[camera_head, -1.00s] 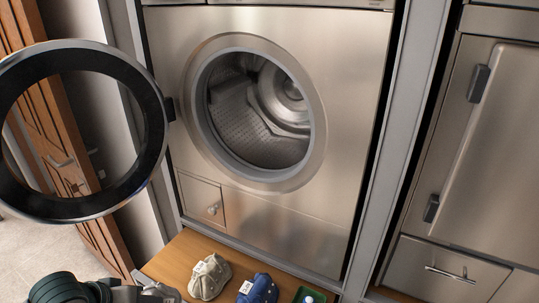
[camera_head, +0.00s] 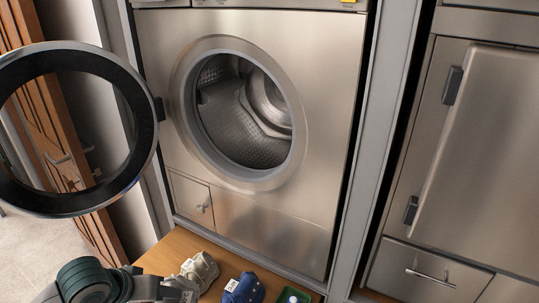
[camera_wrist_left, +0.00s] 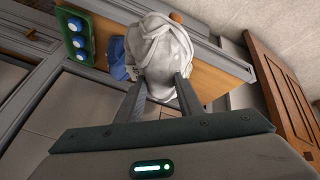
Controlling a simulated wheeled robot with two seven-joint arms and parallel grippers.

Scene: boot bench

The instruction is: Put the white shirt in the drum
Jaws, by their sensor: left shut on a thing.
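The white shirt (camera_wrist_left: 160,48) is a crumpled pale bundle between the fingertips of my left gripper (camera_wrist_left: 158,88) in the left wrist view. That gripper is shut on it. In the head view the shirt (camera_head: 202,268) looks beige, at the bottom by the tips of my left gripper (camera_head: 180,288). It is low over the wooden bench; I cannot tell whether it is clear of it. The drum (camera_head: 245,112) shows through the washer's round opening, and no cloth is visible in it. My right gripper is not in view.
The round door (camera_head: 146,130) stands open at the left. On the bench (camera_head: 165,255) are a blue folded garment (camera_head: 243,289) and a green tray (camera_head: 282,300) with white-and-blue items. Another steel appliance (camera_head: 480,160) stands at the right.

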